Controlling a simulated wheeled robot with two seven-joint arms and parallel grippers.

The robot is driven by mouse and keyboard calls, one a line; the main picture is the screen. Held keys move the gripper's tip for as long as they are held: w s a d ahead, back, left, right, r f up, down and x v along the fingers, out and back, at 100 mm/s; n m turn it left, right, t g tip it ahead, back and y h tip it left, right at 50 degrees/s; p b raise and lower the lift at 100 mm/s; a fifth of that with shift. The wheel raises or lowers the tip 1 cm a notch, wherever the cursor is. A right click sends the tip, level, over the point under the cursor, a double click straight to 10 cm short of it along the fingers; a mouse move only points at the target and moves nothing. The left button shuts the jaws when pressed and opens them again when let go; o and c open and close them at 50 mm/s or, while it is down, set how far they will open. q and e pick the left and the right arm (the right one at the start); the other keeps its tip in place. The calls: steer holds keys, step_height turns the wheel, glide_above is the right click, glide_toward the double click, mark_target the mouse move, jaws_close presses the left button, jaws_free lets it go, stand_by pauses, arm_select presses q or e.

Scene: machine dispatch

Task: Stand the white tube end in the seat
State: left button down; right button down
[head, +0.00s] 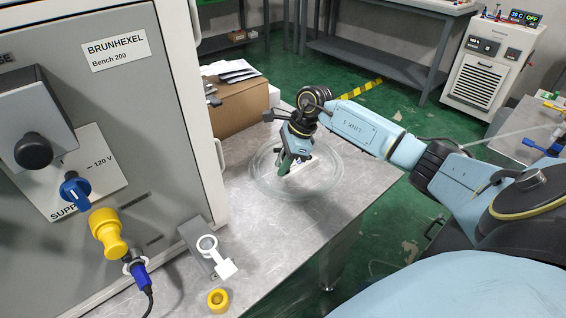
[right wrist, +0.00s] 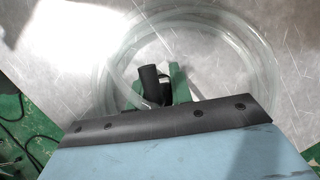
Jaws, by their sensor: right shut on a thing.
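A coil of clear tube (head: 258,186) lies on the grey metal table; it also shows in the right wrist view (right wrist: 262,62). My right gripper (head: 288,164) points down inside the coil, shut. Its green fingers show in the right wrist view (right wrist: 160,88), with a dark cylindrical piece (right wrist: 149,80) at them. I take the held thing to be a tube end, but its white colour is not clear. Pale parts show low by the fingers in the head view. My left gripper is out of view.
A grey cabinet (head: 130,110) with knobs and a yellow connector (head: 107,232) stands at the left. A cardboard box (head: 238,104) with papers is behind the coil. The table between coil and bracket is mostly clear.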

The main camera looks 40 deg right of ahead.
steer(key=shift+s+f, duration=0.1)
steer(key=shift+f, duration=0.25)
